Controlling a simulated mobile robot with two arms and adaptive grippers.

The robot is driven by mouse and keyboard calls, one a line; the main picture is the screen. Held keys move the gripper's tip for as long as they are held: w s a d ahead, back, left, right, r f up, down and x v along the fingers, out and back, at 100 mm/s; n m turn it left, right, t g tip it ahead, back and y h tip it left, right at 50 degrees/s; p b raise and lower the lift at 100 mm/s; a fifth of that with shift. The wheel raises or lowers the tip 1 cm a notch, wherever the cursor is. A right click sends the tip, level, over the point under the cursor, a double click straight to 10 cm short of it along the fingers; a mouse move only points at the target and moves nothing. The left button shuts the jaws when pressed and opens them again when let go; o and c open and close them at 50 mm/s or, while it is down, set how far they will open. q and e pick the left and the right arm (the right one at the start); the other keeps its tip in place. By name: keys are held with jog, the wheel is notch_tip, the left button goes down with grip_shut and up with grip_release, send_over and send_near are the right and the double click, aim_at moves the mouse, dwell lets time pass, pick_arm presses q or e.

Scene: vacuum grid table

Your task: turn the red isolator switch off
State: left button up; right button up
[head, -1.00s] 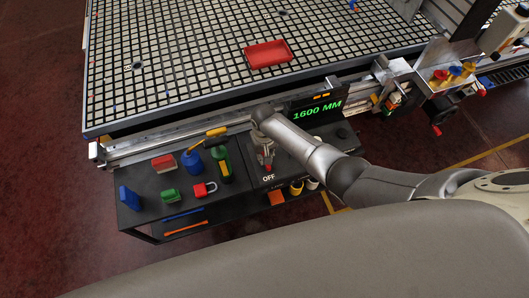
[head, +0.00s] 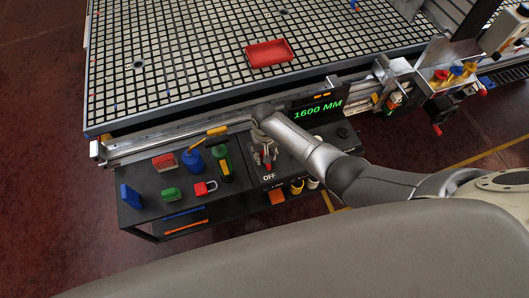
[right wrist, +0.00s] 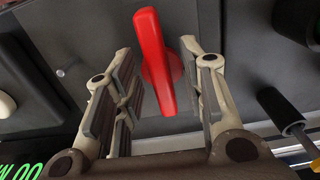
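The red isolator switch handle (right wrist: 155,62) shows in the right wrist view on a grey panel, standing nearly upright in the picture. My right gripper (right wrist: 160,75) is open, with one finger on each side of the handle. The right finger is close to the handle and a wider gap is left on the other side; I cannot tell whether anything touches. In the head view, my right gripper (head: 264,158) is over the dark bench panel, just above the white OFF label (head: 269,177). The switch is mostly hidden there. My left gripper is not in view.
A red padlock (head: 205,188), a green block (head: 171,194), a blue block (head: 131,196) and bottles lie left on the bench. A green 1600 MM display (head: 317,110) is to the right. A red tray (head: 269,53) sits on the grid table (head: 180,60).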

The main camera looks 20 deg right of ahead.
notch_tip(320, 180, up, 12)
dwell(0.7)
dwell(0.4)
